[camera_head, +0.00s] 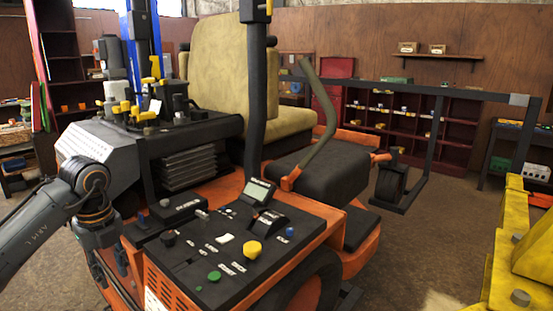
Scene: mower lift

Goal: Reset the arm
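My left arm comes in from the left edge, and my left gripper (112,266) hangs beside the near left side of the orange and black mower (262,243). The gripper is small and dark against the mower's body, and I cannot tell whether its fingers are open or shut, or whether it touches the mower. No object is visible in it. My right gripper is not in view. The mower's control panel (193,262) carries a yellow knob (252,249), a green button (214,276) and a small display (258,190).
The mower has a tan seat (220,65) and a dark bar frame (440,92) reaching right. A yellow lift structure (535,245) stands at the right edge. Red shelves (462,122) line the back wall. Brown floor (415,245) is clear between mower and lift.

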